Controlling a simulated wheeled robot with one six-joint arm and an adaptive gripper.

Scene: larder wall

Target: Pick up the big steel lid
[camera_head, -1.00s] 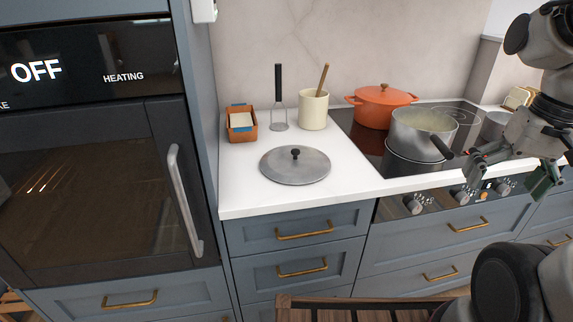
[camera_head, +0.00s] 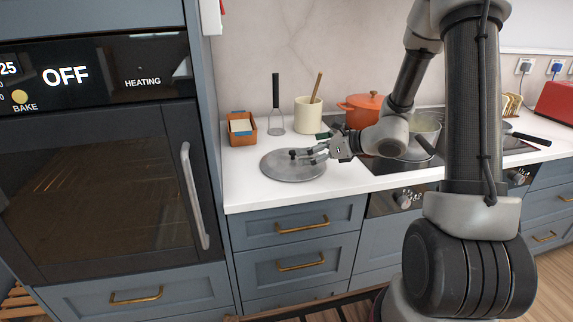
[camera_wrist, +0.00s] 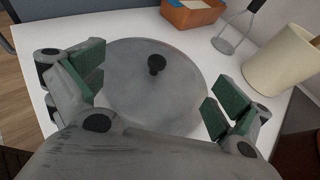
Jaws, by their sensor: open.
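The big steel lid (camera_head: 283,169) lies flat on the white counter, a round grey disc with a small black knob on top. In the wrist view the lid (camera_wrist: 150,100) shows in the middle, with its black knob (camera_wrist: 156,65) standing up beyond the fingertips. My gripper (camera_head: 318,152) reaches in from the right over the lid's right part, its fingers pointing toward the knob. In the wrist view my gripper (camera_wrist: 160,92) is open, its green-padded fingers wide apart with nothing between them touching. The lid's near edge is partly hidden by my gripper's body.
Behind the lid stand an orange box (camera_head: 241,134), a black-handled masher (camera_head: 276,107) and a cream crock (camera_head: 307,115). An orange pot (camera_head: 358,108) and a steel pot (camera_head: 424,127) are on the hob, partly hidden by my arm. The counter left of the lid is clear.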

